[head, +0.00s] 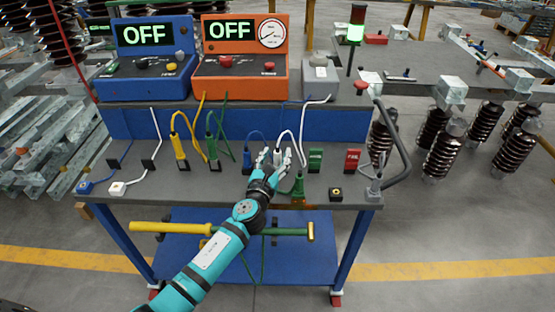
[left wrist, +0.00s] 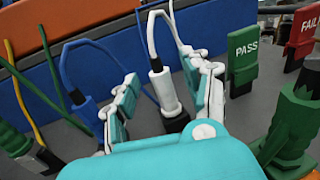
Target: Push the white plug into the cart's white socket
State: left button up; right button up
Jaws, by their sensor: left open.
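The white plug (left wrist: 164,88) stands upright in a black holder (left wrist: 176,122), with a white cable looping from its top. My left gripper (left wrist: 165,95) is open around it, one finger on each side, with small gaps visible in the left wrist view. In the head view my left gripper (head: 275,158) is over the cart top and partly covers the plug. A small white block (head: 117,188), which looks like the white socket, lies at the cart's front left with a thin white lead; its opening is too small to make out. My right gripper is not in view.
A blue plug (head: 247,158) stands close left of my gripper, and a large green connector (head: 298,188) close right. Green PASS (head: 315,160) and red FAIL (head: 352,160) pieces stand further right. Yellow (head: 180,150) and green (head: 212,150) plugs stand left.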

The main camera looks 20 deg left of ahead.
pick_arm(q)
jog(key=shift+w+f, duration=0.1)
jog(key=shift+w, duration=1.05)
jog(key=shift+s, duration=0.1)
grip_shut()
